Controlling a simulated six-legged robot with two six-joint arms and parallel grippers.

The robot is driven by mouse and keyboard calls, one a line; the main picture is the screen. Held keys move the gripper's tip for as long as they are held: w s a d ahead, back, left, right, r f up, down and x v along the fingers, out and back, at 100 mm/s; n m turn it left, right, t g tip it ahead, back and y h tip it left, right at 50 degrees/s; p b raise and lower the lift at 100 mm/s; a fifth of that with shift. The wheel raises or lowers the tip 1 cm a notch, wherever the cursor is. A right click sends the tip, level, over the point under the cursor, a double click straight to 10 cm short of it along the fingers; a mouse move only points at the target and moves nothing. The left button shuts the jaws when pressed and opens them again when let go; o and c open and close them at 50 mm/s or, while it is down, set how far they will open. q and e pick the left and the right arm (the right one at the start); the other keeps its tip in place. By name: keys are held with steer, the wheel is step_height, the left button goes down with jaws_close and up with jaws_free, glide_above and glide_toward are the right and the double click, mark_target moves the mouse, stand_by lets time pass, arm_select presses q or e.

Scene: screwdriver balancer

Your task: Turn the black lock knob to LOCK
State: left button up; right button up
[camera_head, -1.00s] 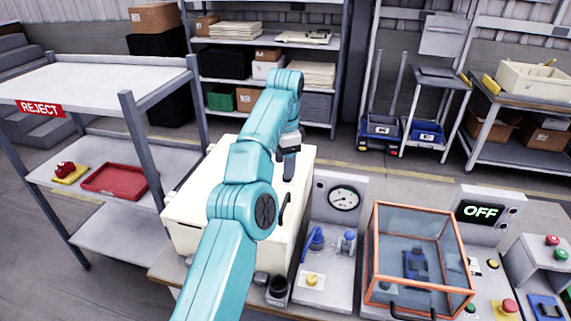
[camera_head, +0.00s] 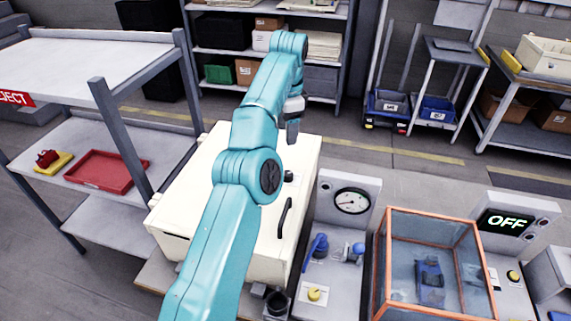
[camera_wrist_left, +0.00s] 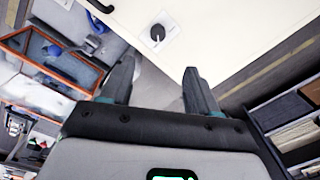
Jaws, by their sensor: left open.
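The black lock knob (camera_wrist_left: 157,33) is round, with a light pointer mark, on a small white plate on the cream box (camera_wrist_left: 210,25) in the left wrist view. In the head view the knob (camera_head: 289,176) is a small dark spot on the box (camera_head: 190,190), just right of my arm. A black bar handle (camera_head: 284,218) is nearer me on the box. My left gripper (camera_wrist_left: 156,75) is open and empty; the knob lies beyond the gap between its fingertips, apart from them. In the head view the gripper (camera_head: 292,130) hangs beyond the knob. My right gripper is out of view.
Right of the box stand a gauge panel (camera_head: 350,202) with blue valves, an orange-framed clear case (camera_head: 381,265) and a display reading OFF (camera_head: 506,221). A shelf cart with a red tray (camera_head: 105,168) stands left. Space above the box is clear apart from my arm.

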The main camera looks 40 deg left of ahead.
arm_select(q)
steer(key=b, duration=0.5)
glide_above(287, 174)
steer(key=f, duration=0.8)
steer(key=shift+s+d+f, duration=0.1)
steer(key=shift+s+f, duration=0.1)
step_height(287, 174, down, 7)
steer(key=shift+w+r, duration=0.15)
steer(key=shift+r, duration=0.05)
steer(key=shift+w+a+f, duration=0.1)
steer(key=shift+a+f, duration=0.1)
steer(key=shift+f, duration=0.25)
steer(key=shift+w+d, duration=0.1)
steer(key=shift+d, duration=0.15)
steer(key=shift+a+r, duration=0.1)
steer(key=shift+a, duration=0.05)
steer(key=c, duration=0.8)
steer(key=shift+c, duration=1.2)
